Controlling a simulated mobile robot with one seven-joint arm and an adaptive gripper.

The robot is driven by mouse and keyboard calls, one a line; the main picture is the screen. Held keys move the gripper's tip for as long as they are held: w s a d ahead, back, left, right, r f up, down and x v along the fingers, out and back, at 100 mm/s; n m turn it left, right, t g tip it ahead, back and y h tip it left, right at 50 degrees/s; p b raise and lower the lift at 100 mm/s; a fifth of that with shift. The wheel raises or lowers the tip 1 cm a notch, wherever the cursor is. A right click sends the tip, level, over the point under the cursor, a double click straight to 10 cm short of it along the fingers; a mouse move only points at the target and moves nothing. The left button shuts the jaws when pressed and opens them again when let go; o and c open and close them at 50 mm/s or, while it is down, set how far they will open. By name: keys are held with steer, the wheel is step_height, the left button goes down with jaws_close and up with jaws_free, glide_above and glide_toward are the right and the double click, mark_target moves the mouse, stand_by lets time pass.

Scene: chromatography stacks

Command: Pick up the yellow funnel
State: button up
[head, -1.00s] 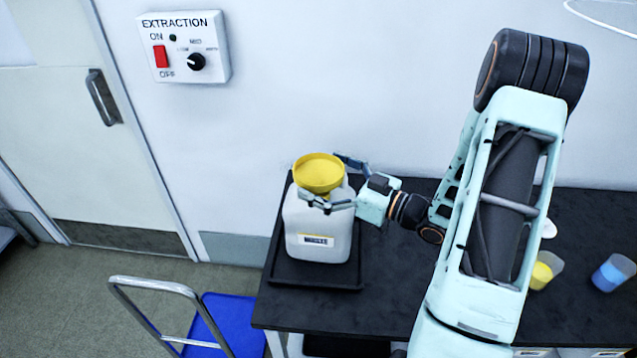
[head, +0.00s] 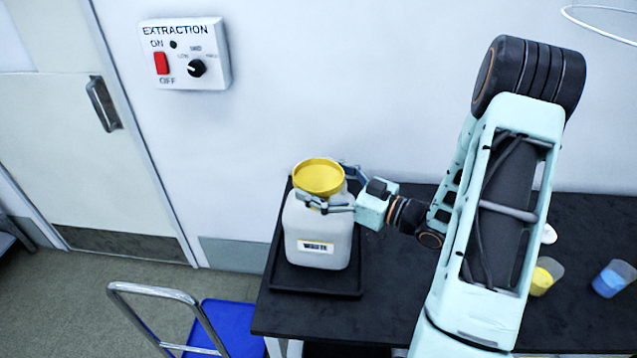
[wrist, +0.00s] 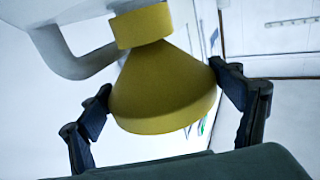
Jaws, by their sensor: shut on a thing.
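The yellow funnel (head: 319,177) sits at the mouth of the white waste container (head: 318,240) in the head view, wide end up. My gripper (head: 335,188) reaches in from the right with one finger on each side of the funnel. In the wrist view the funnel (wrist: 160,88) lies between the two fingertips, and my gripper (wrist: 160,88) is shut on its cone. The funnel's narrow end is toward the container, whose handle shows at upper left. Whether the funnel is lifted clear of the neck, I cannot tell.
The container stands in a black tray (head: 285,280) at the left end of the dark bench (head: 275,322). Beakers with yellow (head: 543,276) and blue (head: 612,277) contents stand at the right. A blue trolley (head: 228,325) is at lower left. The wall is close behind.

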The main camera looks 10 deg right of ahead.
steer(key=shift+r, duration=0.65)
steer(key=s+r, duration=0.1)
steer(key=r, duration=0.1)
steer(key=s+d+r, duration=0.1)
steer(key=s+r, duration=0.1)
steer(key=r, duration=0.1)
steer(key=s+r, duration=0.2)
steer(key=r, duration=0.1)
steer(key=shift+s+d, duration=0.2)
steer(key=shift+d, duration=0.15)
steer(key=s+d+r+p, duration=0.2)
steer(key=s+r, duration=0.4)
steer(key=s, duration=0.2)
steer(key=shift+d+r, duration=0.15)
steer(key=shift+r, duration=0.15)
steer(key=shift+f, duration=0.15)
